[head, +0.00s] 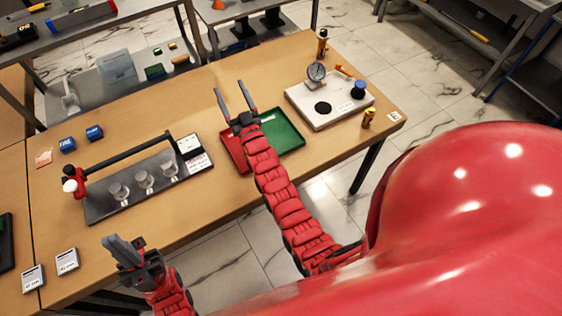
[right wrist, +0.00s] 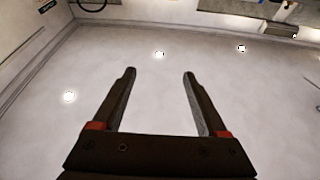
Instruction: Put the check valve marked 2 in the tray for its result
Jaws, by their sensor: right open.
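A small brass-coloured fitting (head: 368,118) stands at the right end of the table, beside a small white card (head: 394,116). A second brass and dark fitting (head: 322,43) stands at the far corner. I cannot read which is marked 2. A red tray (head: 231,152) and a green tray (head: 288,138) lie side by side near the table's front edge. My right gripper (head: 235,101) is open and empty, above the table by the trays; its fingers also show in the right wrist view (right wrist: 160,85). My left gripper (head: 122,248) is at the front edge; its finger gap is unclear.
A pale plate (head: 310,113) with a dial gauge (head: 316,72), black disc and blue knob (head: 358,89) is right of the trays. A dark rack (head: 100,207) with three clear cups and a long black bar fills the left. Blue blocks (head: 94,133) lie behind it.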

